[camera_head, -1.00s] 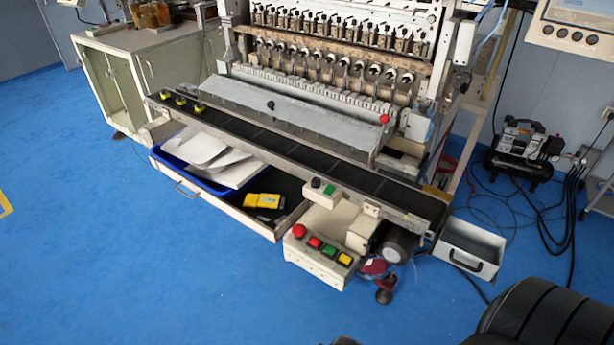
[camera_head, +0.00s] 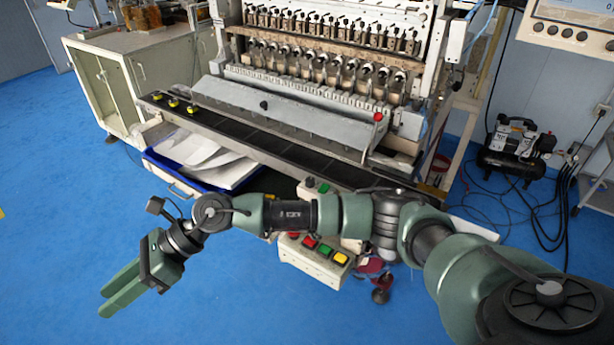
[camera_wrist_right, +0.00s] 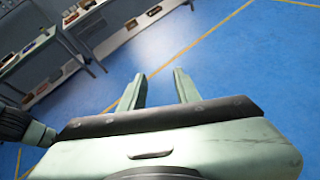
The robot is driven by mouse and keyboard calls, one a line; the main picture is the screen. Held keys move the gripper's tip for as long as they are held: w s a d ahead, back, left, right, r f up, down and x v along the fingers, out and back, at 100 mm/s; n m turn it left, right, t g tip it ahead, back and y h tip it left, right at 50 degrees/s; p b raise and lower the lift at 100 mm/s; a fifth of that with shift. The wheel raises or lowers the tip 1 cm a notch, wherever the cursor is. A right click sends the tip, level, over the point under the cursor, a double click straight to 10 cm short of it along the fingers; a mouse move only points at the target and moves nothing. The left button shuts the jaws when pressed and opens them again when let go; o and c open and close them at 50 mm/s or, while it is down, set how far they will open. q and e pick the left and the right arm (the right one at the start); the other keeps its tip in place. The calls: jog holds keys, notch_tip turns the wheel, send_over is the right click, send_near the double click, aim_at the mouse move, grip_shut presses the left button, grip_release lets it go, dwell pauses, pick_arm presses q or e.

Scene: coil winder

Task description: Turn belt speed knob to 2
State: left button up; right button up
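A small control box on the belt's front edge carries a dark knob (camera_head: 310,182) and a green button (camera_head: 323,188). This looks like the belt speed knob; its setting and markings are too small to read. My right forearm covers the lower part of this box. My right gripper (camera_head: 121,292) hangs over the blue floor at the left, well away from the knob. It also shows in the right wrist view (camera_wrist_right: 159,78), with its two fingers apart and nothing between them. My left gripper is not in view.
The dark conveyor belt (camera_head: 270,140) runs along the winder's front. Below it are an open drawer with a blue tray (camera_head: 195,176) of papers and a button box (camera_head: 312,257) with coloured buttons. A compressor (camera_head: 515,150) stands at right. Floor at front left is clear.

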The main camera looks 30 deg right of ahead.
jog(key=w+d+f+n+h, duration=0.3)
jog(key=w+d+f+h, duration=0.15)
jog(key=d, duration=0.45)
jog(key=h, duration=1.4)
send_near(310, 180)
jog(key=d, duration=0.1)
jog(key=shift+y, duration=0.25)
jog(key=p+x, duration=0.1)
jog(key=x, duration=0.5)
jog(key=shift+w+f+p, duration=0.1)
jog(key=shift+f+p, duration=0.25)
jog(key=shift+p, duration=0.05)
jog(key=shift+d+f, duration=0.2)
jog(key=shift+f, duration=0.45)
grip_shut()
